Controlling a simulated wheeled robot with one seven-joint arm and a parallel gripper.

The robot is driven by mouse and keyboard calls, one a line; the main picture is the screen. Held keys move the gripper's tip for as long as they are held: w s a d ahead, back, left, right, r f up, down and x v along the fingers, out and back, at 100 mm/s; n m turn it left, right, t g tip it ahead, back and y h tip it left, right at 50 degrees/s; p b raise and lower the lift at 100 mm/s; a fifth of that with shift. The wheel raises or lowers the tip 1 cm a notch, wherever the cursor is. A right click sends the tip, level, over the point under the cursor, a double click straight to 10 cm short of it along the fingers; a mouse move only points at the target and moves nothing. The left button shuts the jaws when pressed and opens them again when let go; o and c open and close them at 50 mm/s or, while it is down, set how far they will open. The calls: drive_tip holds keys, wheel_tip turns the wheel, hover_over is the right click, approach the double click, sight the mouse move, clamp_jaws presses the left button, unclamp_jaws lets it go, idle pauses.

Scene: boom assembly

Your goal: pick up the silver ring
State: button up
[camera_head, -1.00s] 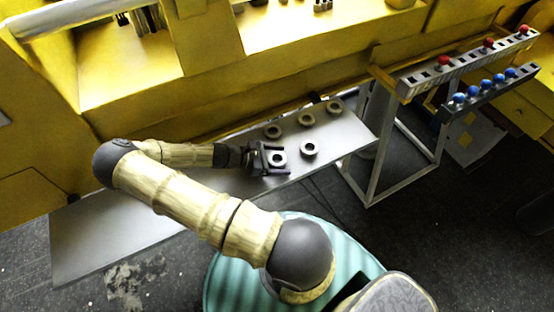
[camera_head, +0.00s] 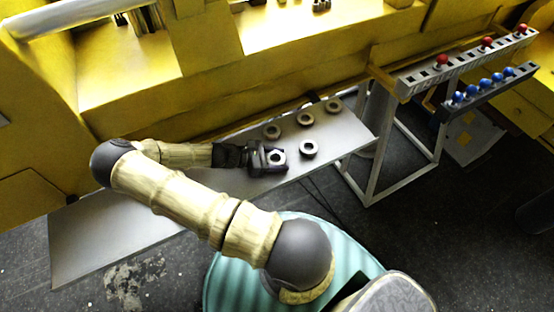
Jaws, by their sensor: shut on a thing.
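The silver ring (camera_head: 277,158) sits between the two fingers of my gripper (camera_head: 275,159), low at the front edge of the grey bench (camera_head: 120,240). The gripper is shut on it, one finger on the far side and one on the near side. I cannot tell whether the ring still touches the bench. Several similar rings lie flat on the bench nearby: one to the right (camera_head: 308,149), and a back row with rings at left (camera_head: 271,131), middle (camera_head: 304,119) and right (camera_head: 333,105).
A yellow machine wall (camera_head: 200,95) runs behind the bench. A grey metal frame (camera_head: 385,155) stands at the bench's right end, with racks holding red knobs (camera_head: 442,61) and blue knobs (camera_head: 485,84) at the upper right. The bench's left part is bare.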

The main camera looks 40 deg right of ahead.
wheel_tip(320, 180, up, 10)
drive_tip(key=b, duration=0.3)
idle(0.3)
drive_tip(key=shift+w+f, duration=0.1)
idle(0.4)
